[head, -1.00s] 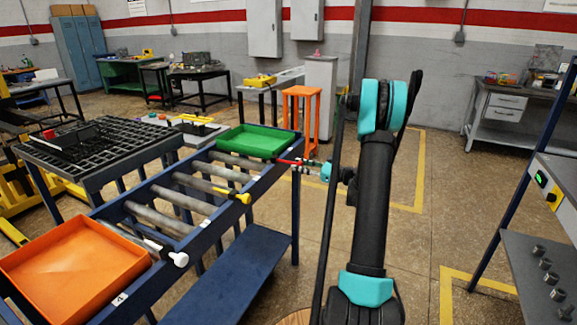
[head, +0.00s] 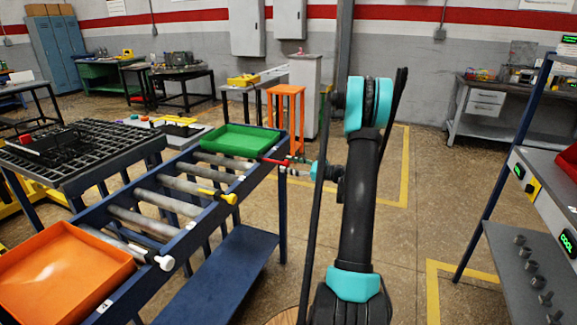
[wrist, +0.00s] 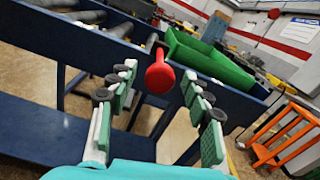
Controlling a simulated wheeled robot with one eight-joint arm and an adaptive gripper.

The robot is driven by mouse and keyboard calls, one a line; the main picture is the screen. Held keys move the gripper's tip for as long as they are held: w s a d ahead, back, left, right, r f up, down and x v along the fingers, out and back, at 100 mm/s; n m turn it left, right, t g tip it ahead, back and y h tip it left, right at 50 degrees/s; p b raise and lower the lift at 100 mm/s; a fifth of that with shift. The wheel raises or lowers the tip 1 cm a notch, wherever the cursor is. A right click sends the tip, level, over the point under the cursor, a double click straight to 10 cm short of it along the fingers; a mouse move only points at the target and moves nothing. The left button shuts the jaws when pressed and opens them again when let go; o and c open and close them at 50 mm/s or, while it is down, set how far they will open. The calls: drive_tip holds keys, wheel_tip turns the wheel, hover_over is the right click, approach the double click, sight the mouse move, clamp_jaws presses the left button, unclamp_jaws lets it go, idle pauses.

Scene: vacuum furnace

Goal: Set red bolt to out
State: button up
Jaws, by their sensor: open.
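The red bolt (head: 273,161) sticks out of the blue roller table's side rail beside the green tray. In the wrist view its round red knob (wrist: 159,76) faces me, between the fingertips in the picture. My gripper (head: 299,165) is at the right of the bolt in the head view, small and partly blurred. In the wrist view my gripper (wrist: 160,84) is open, with a finger on each side of the knob and visible gaps. I cannot tell how deep the knob sits between the fingers. The bolt's far end is hidden.
A yellow bolt (head: 219,196) and a white bolt (head: 161,262) stick out along the same rail. The green tray (head: 233,150) and orange tray (head: 65,275) sit on the table's ends. An orange stool (head: 286,92) stands behind. Floor to the right is clear up to a grey stand.

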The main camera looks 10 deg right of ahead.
drive_tip(key=v, duration=1.1)
drive_tip(key=shift+s+d, duration=0.1)
drive_tip(key=s+a+f+n+g+h, duration=0.1)
drive_tip(key=s+a+n+g+h, duration=0.2)
drive_tip(key=s+a+n, duration=0.35)
drive_tip(key=s+a+f+n+g+h, duration=0.1)
drive_tip(key=s+a+n+g+h, duration=0.2)
drive_tip(key=a, duration=0.7)
drive_tip(key=s+d+f+n+h, duration=0.1)
drive_tip(key=s+f+n+h, duration=0.2)
drive_tip(key=s+n, duration=0.3)
drive_tip(key=s+d+f+n+h, duration=0.1)
drive_tip(key=s+f+n+h, duration=0.2)
drive_tip(key=s, duration=1.3)
drive_tip(key=n+h, duration=0.2)
drive_tip(key=n, duration=0.2)
drive_tip(key=shift+s+h, duration=0.25)
drive_tip(key=shift+h, duration=0.05)
